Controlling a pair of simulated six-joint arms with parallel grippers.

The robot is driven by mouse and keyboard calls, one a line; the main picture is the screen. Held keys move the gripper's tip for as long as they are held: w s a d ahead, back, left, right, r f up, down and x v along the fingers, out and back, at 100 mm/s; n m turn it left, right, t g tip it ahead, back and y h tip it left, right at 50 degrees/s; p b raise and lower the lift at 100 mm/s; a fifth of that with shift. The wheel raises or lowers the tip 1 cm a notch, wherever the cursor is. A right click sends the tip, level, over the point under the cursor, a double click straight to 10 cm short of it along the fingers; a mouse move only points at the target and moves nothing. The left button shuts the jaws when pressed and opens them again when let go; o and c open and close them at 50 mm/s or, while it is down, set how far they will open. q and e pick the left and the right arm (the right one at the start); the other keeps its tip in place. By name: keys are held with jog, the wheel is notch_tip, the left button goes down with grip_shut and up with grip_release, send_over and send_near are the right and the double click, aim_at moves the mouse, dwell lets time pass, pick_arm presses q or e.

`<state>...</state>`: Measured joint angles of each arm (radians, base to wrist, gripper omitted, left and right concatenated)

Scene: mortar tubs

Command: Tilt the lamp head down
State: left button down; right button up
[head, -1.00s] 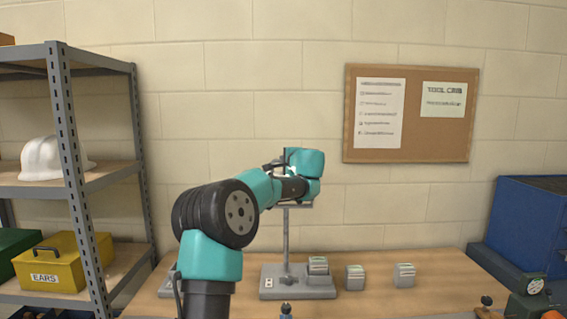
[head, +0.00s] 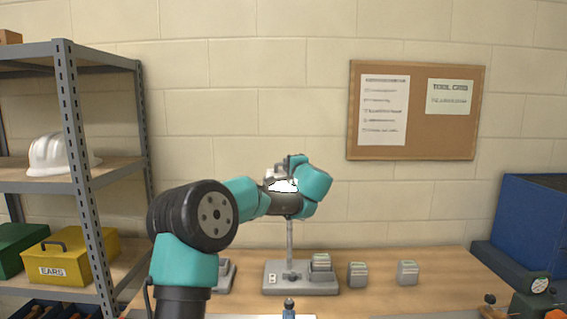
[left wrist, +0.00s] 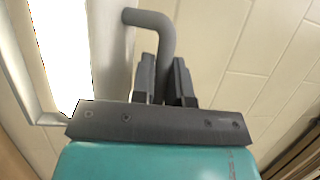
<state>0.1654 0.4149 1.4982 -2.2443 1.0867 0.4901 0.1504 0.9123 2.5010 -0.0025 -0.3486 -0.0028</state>
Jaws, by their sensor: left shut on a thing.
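The lamp stands on the bench, with a grey base (head: 272,277) and a thin upright post (head: 290,236). Its head (head: 283,186) is at the top of the post, with a bright white face showing; my left arm hides much of it. In the left wrist view the lit panel (left wrist: 62,60) fills the left side, and a grey bent handle (left wrist: 157,22) runs from the head down between my fingers. My left gripper (left wrist: 165,78) is shut on this handle. In the head view its fingers (head: 292,164) show small beside the lamp head. My right gripper is not in view.
Several small grey blocks stand on the bench, one (head: 357,274) right of the lamp base and another (head: 407,272) farther right. A blue cabinet (head: 545,225) is at the right. A metal shelf (head: 75,190) stands left. A cork board (head: 418,150) hangs behind.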

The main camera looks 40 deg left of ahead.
pick_arm(q)
jog(key=shift+s+d+f, duration=0.4)
jog(key=shift+s+f, duration=0.1)
jog(key=shift+f, duration=0.1)
jog(key=c, duration=1.1)
grip_release()
jog(key=shift+c, duration=0.2)
jog(key=shift+d, duration=0.1)
jog(key=v, duration=1.7)
jog(key=shift+s, duration=0.15)
